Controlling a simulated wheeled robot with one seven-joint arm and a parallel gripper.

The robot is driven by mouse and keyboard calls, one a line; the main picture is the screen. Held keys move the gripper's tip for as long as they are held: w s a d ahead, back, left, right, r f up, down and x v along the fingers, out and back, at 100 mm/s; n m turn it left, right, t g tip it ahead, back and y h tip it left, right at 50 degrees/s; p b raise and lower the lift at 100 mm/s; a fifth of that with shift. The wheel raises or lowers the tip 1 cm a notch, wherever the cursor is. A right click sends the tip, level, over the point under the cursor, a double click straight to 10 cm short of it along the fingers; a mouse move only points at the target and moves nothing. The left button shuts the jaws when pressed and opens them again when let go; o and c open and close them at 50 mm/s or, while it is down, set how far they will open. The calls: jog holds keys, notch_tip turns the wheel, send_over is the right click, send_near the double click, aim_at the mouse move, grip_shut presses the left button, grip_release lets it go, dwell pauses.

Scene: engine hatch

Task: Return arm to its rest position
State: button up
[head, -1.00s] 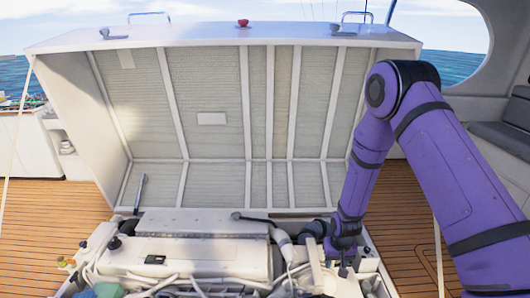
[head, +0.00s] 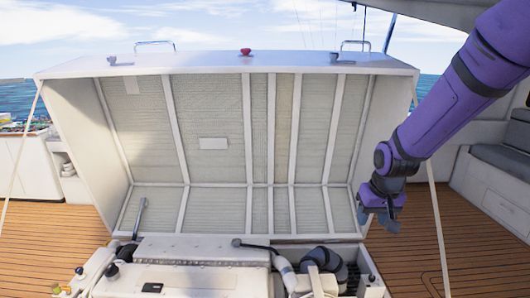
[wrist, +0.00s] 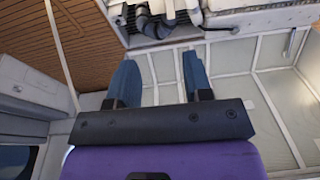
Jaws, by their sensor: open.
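My purple arm (head: 450,95) comes in from the upper right in the head view. My gripper (head: 380,222) hangs in the air at the right edge of the raised engine hatch lid (head: 228,115), above the wooden deck. In the wrist view my gripper (wrist: 158,75) shows two blue fingers standing apart with nothing between them. The engine (head: 180,280) lies in the open bay below the lid, to the left of my gripper. It also shows at the top of the wrist view (wrist: 155,15), partly cut off.
The lid's right side wall (head: 385,135) and a taut cream line (head: 437,230) stand close to my gripper. A grey bench (head: 500,155) is at the right. Open wooden deck (head: 405,265) lies right of the bay.

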jog(key=s+d+r+t, duration=0.1)
jog(key=s+d+r, duration=0.1)
jog(key=s+r, duration=1.3)
jog(key=s, duration=0.4)
jog(key=s+d+r+t, duration=0.1)
jog(key=s+r, duration=0.2)
jog(key=s, duration=0.4)
jog(key=shift+d+r, duration=0.2)
jog(key=shift+d, duration=0.05)
dwell(0.8)
